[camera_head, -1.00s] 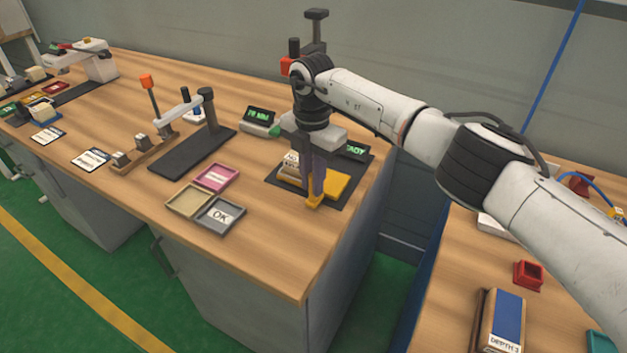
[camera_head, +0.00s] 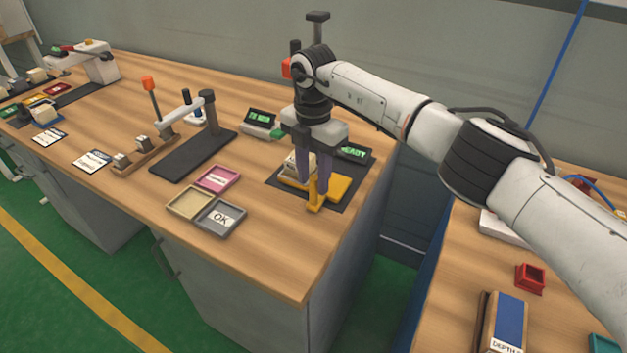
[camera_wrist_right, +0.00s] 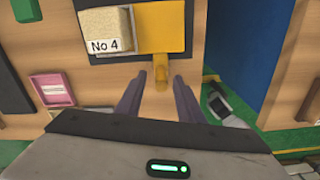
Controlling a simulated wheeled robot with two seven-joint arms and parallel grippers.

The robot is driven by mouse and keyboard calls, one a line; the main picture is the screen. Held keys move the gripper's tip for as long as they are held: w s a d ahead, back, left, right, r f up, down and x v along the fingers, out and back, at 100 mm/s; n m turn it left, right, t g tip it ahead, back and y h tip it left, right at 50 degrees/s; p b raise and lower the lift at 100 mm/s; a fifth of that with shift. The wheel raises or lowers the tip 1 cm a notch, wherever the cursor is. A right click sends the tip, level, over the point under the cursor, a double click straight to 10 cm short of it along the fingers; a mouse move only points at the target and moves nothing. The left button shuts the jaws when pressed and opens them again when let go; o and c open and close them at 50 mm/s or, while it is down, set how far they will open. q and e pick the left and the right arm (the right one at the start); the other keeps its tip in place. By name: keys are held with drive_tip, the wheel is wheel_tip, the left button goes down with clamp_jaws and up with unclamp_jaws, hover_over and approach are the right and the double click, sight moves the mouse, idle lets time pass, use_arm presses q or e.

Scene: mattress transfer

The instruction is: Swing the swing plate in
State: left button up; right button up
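The yellow swing plate (camera_head: 338,188) lies on a dark base plate (camera_head: 354,192) near the right end of the wooden bench. Its yellow handle (camera_head: 315,196) points to the bench's front edge. A pale block marked "No 4" (camera_wrist_right: 104,27) sits at the plate's left in the right wrist view. My right gripper (camera_head: 314,183) points down at the handle, its two purple fingers apart. In the right wrist view the handle (camera_wrist_right: 161,72) shows between and just beyond the open fingers (camera_wrist_right: 158,95); contact cannot be told. My left gripper is out of view.
A small display reading "READY" (camera_head: 353,153) stands behind the plate. Pink (camera_head: 219,179), tan (camera_head: 188,202) and grey "OK" trays (camera_head: 221,217) lie to the left. A lever fixture (camera_head: 193,150) stands further left. Bare wood lies in front of the plate.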

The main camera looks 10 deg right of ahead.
wheel_tip(320, 180, up, 9)
drive_tip(key=shift+f+b, duration=0.1)
drive_tip(key=shift+b, duration=0.2)
